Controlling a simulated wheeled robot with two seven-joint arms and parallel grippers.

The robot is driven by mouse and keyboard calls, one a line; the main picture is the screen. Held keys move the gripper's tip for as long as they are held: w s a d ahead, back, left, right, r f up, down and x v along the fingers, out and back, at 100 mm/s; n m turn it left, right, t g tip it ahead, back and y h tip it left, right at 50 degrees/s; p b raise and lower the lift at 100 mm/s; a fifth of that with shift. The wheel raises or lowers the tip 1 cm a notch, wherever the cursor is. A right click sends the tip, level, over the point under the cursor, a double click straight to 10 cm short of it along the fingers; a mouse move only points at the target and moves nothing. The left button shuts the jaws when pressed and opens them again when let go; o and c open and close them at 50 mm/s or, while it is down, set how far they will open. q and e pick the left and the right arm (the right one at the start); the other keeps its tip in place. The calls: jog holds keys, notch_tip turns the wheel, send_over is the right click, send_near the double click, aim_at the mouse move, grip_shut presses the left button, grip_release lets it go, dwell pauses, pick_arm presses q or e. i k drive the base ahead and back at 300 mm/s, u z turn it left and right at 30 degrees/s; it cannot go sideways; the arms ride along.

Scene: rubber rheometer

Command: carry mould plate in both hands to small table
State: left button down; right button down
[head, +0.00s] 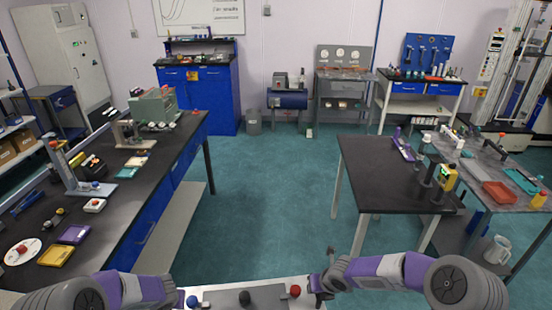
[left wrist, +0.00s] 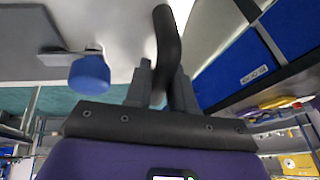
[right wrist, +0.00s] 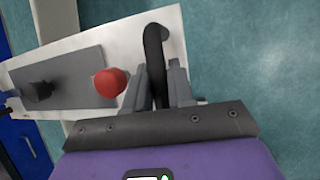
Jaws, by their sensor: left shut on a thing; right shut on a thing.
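The mould plate (head: 268,284) is pale with a dark grey centre block and a black knob, a blue knob (head: 192,301) at its left and a red knob (head: 295,291) at its right. It is at the bottom edge of the head view, in front of me, partly cut off. My left gripper (left wrist: 160,88) is shut on the plate's dark curved left handle (left wrist: 167,45). My right gripper (right wrist: 160,85) is shut on the dark curved right handle (right wrist: 155,45). A small black-topped table (head: 375,165) stands ahead to the right, its left part bare.
A long black bench (head: 150,185) with instruments runs along the left. Several tools stand at the small table's right side, including a yellow-green device (head: 446,177). A grey table (head: 475,180) with a red tray (head: 500,195) is beyond it. The teal floor (head: 270,190) between is clear.

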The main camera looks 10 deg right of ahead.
aim_at(370, 167)
jog(key=z, duration=0.15)
jog(key=i, duration=1.75)
jog(key=z, duration=0.6)
jog(key=i, duration=0.9)
jog(key=z, duration=0.75)
jog(key=i, duration=0.85)
jog(key=z, duration=0.35)
